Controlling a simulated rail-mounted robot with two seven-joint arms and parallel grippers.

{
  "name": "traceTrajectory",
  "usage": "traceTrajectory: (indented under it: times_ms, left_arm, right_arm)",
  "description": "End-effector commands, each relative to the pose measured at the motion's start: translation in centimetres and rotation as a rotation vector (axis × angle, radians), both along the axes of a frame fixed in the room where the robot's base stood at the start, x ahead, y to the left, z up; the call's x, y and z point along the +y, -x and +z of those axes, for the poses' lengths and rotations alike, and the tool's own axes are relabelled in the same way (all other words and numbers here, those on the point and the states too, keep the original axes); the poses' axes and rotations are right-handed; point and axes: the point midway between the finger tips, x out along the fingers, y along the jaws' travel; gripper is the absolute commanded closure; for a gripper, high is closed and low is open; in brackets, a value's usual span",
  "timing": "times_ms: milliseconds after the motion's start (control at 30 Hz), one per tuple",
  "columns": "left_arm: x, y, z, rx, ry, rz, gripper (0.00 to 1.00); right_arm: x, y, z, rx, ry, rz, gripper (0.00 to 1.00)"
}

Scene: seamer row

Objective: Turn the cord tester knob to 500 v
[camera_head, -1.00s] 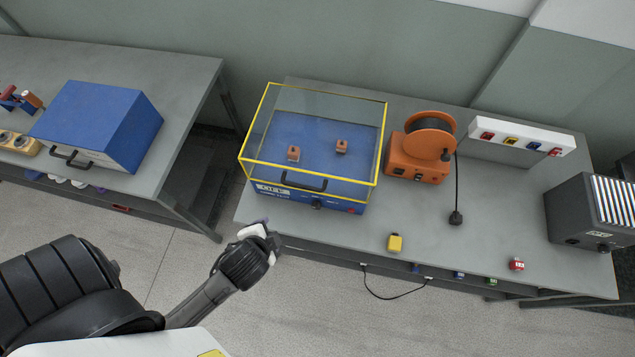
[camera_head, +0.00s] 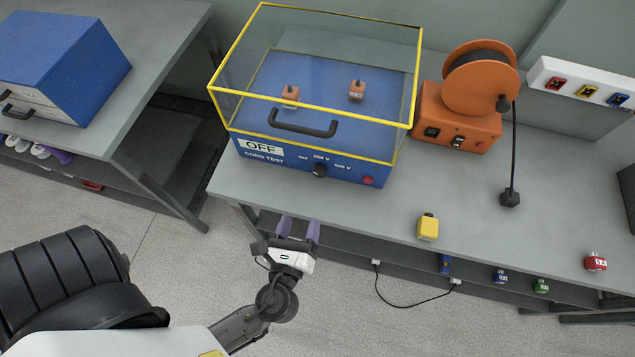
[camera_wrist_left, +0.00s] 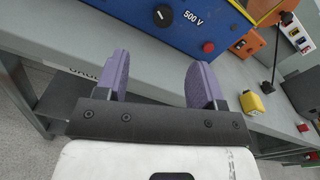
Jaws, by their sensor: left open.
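The cord tester (camera_head: 300,172) is a blue box with a clear yellow-edged cover, at the front left of the bench. Its black knob (camera_head: 319,170) is on the front panel, below marks that include 250 V and 500 V; its exact pointing is too small to tell. The knob also shows in the left wrist view (camera_wrist_left: 163,16), left of the 500 V mark. My left gripper (camera_head: 298,228) is open and empty, with purple fingers apart. It is in front of the bench edge, below and short of the knob. My right gripper is not in view.
A red button (camera_head: 368,181) is right of the knob. A black handle (camera_head: 302,123) is on the cover's front. An orange cord reel (camera_head: 470,100) stands to the right. A yellow plug (camera_head: 428,227) lies near the front edge. The aisle floor is clear.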

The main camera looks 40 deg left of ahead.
Motion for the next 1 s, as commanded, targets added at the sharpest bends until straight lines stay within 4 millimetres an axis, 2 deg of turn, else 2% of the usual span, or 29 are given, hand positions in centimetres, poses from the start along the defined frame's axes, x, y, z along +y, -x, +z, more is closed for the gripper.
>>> traceTrajectory:
  times_ms: [33,267,700,1000]
  left_arm:
    - [-0.2,-0.1,-0.7,0.004,-0.027,-0.009,0.37]
    - [0.1,-1.5,-0.7,0.009,-0.081,-0.022,0.37]
    - [4.0,-8.4,-0.7,0.01,-0.08,-0.022,0.37]
    - [5.8,-11.4,-0.7,0.011,-0.079,-0.022,0.37]
  right_arm:
    - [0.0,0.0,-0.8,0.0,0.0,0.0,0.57]
    - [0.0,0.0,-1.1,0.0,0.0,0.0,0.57]
    - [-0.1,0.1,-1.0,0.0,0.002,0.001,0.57]
    - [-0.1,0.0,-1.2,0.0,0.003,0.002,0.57]
